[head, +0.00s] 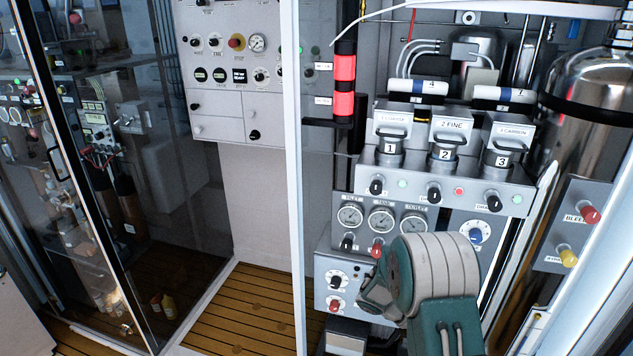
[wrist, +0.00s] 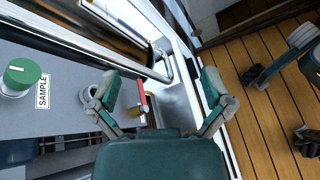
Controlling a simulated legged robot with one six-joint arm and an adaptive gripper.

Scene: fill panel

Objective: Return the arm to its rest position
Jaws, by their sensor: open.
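My arm (head: 437,275), teal and grey, is folded in the lower right of the head view, in front of the fill panel (head: 450,172). In the wrist view my gripper (wrist: 160,76) has its two fingers spread wide, with nothing held between them. A red part (wrist: 141,93) and a yellow part (wrist: 150,112) show past the gap, closer to the left finger; I cannot tell their distance. The fingertips cannot be made out in the head view.
A green knob (wrist: 22,75) marked SAMPLE is left in the wrist view. Gauges (head: 382,220) and numbered valves sit behind my arm. Red (head: 590,214) and yellow (head: 569,258) knobs are at right. A white post (head: 296,180) stands left; wooden floor (head: 245,310) there is clear.

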